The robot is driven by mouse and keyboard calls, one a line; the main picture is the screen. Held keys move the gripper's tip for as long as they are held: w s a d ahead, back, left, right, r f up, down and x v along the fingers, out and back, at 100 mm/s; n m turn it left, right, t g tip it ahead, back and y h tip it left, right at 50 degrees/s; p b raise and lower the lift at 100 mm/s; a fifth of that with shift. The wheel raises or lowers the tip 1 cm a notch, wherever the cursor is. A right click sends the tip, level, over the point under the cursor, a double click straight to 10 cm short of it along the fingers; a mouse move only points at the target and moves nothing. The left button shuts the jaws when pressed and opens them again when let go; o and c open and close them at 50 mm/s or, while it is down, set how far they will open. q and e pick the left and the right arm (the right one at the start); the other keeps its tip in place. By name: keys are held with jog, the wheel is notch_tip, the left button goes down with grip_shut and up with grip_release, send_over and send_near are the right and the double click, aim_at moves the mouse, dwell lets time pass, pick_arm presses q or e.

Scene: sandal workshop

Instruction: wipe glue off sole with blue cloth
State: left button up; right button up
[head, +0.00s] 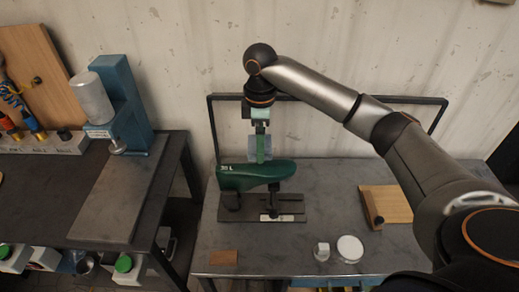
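A dark green shoe last (255,175) with a white "L" label sits on a dark metal stand (250,207) on the middle table. I cannot make out a separate sole or any glue on it. My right arm reaches in from the right, and its gripper (261,150) points down just above the last. A small grey-blue piece, seemingly the blue cloth (253,150), is at its fingertips, and the fingers look closed on it. I cannot tell whether the cloth touches the last. My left gripper is not in view.
A brown block (223,257), a small clear jar (321,251) and a round white lid or tub (349,249) stand near the table's front. A wooden board (388,204) lies at right. A dark frame (212,125) rises behind. A blue press (124,95) stands on the left bench.

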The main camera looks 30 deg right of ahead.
jog(key=shift+r, duration=0.95)
